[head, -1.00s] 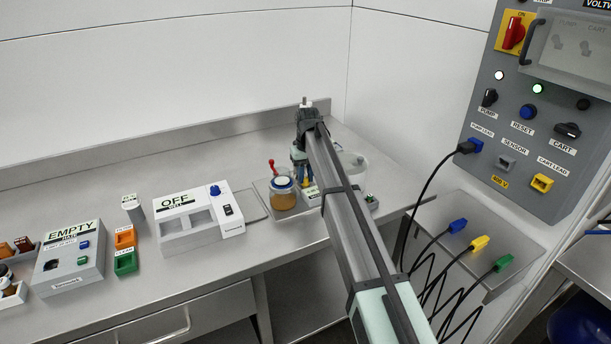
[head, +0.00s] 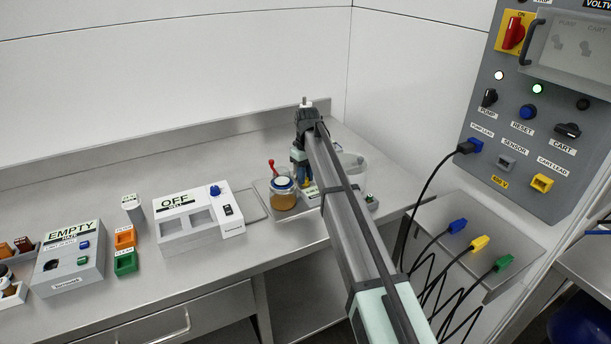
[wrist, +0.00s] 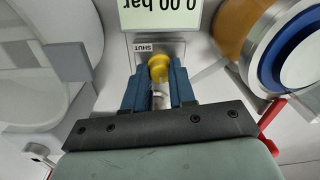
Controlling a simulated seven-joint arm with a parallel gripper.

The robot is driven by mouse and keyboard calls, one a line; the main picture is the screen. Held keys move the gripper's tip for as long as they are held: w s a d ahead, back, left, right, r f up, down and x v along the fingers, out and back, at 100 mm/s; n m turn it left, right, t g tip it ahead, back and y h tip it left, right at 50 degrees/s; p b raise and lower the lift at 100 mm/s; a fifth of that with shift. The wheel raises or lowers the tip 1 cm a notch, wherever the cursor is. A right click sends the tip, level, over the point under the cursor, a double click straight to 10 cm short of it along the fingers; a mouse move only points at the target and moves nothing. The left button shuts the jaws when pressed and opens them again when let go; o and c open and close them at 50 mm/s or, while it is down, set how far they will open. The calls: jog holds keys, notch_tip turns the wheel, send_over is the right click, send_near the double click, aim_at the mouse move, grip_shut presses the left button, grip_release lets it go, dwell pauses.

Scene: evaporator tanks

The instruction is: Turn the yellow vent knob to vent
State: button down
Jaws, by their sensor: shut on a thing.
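The yellow vent knob (wrist: 158,62) is in the wrist view, just below an inverted display reading 0.00 bar (wrist: 160,14). A small plate marked SHUT (wrist: 146,48) lies beside the knob. My gripper (wrist: 158,78) has its two blue fingers on either side of the knob and is shut on it. The fingers cover part of the knob, so its exact pointing is hard to tell. In the head view my gripper (head: 303,180) is low over the bench, and my arm hides much of the spot.
An amber jar with a blue ring (head: 284,195) stands close left of my gripper, with a red-tipped handle (head: 271,166) by it. A clear round vessel (head: 352,166) is close right. A white OFF box (head: 196,222) stands further left. The control panel (head: 535,110) is at right.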

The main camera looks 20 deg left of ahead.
aim_at(307, 178)
jog(key=c, duration=0.9)
grip_release()
jog(key=shift+c, duration=0.2)
jog(key=shift+r, duration=0.1)
notch_tip(307, 178, up, 14)
jog(key=shift+w+f, duration=0.15)
jog(key=shift+f, duration=0.05)
jog(key=shift+d, duration=0.2)
